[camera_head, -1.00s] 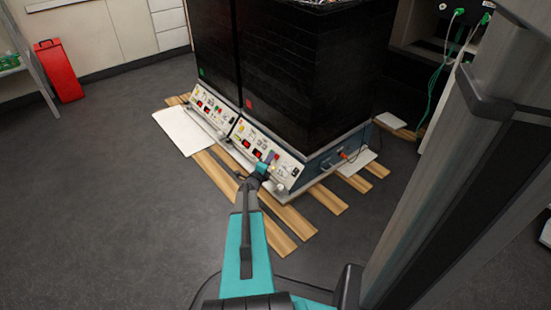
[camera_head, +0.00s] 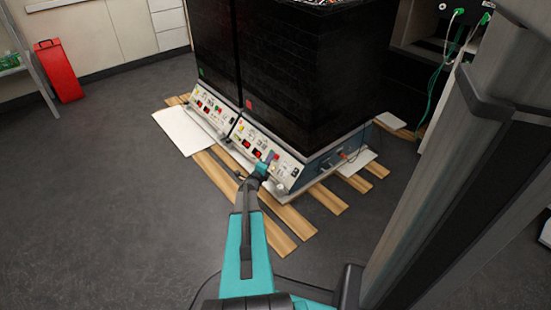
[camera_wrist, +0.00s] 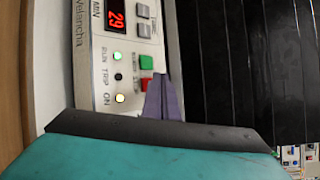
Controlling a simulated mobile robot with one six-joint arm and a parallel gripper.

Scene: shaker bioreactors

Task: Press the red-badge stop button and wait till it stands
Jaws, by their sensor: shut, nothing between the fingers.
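The shaker with the red badge (camera_head: 249,104) is the right one of two dark-covered units. Its control panel (camera_head: 287,170) faces my arm. My gripper (camera_head: 264,167) is at the right part of this panel. In the wrist view my gripper (camera_wrist: 160,77) is shut and empty, its tips over or just beside the red button (camera_wrist: 146,84). The fingers hide part of that button; I cannot tell whether they touch or press it. The green button (camera_wrist: 147,62) is beside it. The RUN lamp (camera_wrist: 116,56) and ON lamp (camera_wrist: 120,98) are lit; TRIP is dark. The display (camera_wrist: 116,16) reads 29.
The left shaker has a green badge (camera_head: 201,72) and a similar panel. Wooden slats (camera_head: 290,215) and a white board (camera_head: 182,130) lie on the floor around the units. A red container (camera_head: 59,72) stands at the far left. The floor at left is clear.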

